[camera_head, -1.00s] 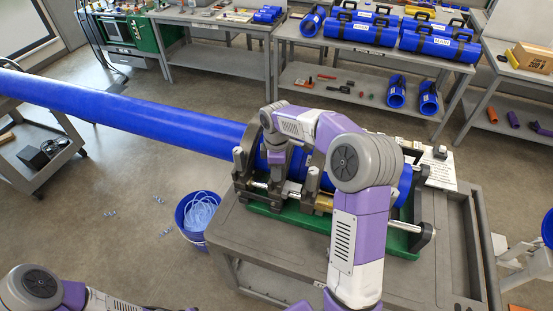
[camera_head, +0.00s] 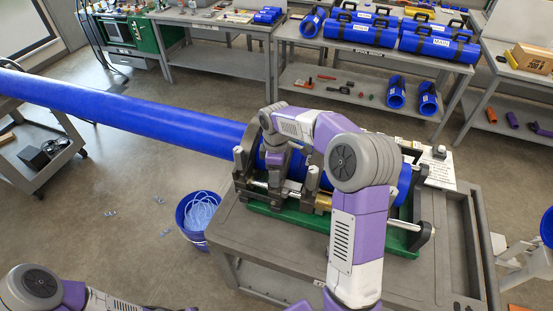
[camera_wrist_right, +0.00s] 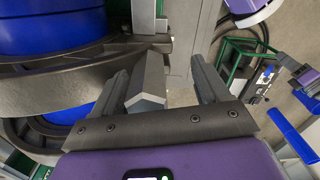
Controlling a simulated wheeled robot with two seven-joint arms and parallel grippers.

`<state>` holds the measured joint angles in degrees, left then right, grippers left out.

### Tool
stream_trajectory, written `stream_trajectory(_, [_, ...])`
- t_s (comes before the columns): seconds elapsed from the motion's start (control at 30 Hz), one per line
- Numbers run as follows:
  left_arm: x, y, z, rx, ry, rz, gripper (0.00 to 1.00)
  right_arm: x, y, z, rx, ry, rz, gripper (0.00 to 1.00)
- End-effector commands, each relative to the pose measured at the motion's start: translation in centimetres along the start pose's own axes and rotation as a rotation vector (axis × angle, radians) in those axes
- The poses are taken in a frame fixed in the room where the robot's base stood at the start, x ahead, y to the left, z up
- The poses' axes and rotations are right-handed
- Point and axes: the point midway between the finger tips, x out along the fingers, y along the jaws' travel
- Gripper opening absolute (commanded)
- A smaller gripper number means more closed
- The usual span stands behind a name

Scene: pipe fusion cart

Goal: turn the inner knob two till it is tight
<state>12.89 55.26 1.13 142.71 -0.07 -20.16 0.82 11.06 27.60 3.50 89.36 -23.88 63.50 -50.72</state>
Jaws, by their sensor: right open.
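A thick blue pipe (camera_head: 150,118) lies in the dark clamps of the fusion machine on the cart. In the right wrist view a grey, angular knob (camera_wrist_right: 147,82) stands beside the dark clamp ring (camera_wrist_right: 75,75). My right gripper (camera_wrist_right: 160,66) is open, with one finger on each side of this knob. The knob sits nearer the left finger, and I cannot tell whether they touch. In the head view my right arm hides the gripper's fingertips and this knob. Two other grey clamp knobs (camera_head: 240,156) (camera_head: 313,177) show at the front. My left gripper is out of view.
The machine's green base (camera_head: 345,220) rests on a grey cart (camera_head: 245,237). A blue bucket (camera_head: 193,222) with clear tubing stands on the floor left of the cart. Benches with blue pipe pieces (camera_head: 360,34) stand behind. The floor at left is mostly clear.

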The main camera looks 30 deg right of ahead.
Motion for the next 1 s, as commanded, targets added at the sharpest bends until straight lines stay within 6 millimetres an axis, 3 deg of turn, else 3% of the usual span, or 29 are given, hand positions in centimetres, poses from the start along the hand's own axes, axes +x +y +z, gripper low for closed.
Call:
stream_trajectory(0.03, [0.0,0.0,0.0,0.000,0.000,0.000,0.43,-0.5,1.0,0.2,0.004,0.007,0.034,1.00])
stream_trajectory(0.27, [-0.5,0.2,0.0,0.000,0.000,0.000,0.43,-1.0,1.0,0.3,0.005,0.007,0.034,1.00])
stream_trajectory(0.73, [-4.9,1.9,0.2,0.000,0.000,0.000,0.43,-6.3,0.7,0.1,0.004,0.006,0.026,1.00])
stream_trajectory(1.0, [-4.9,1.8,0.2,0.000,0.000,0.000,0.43,-6.3,0.6,0.1,0.002,0.006,0.022,1.00])
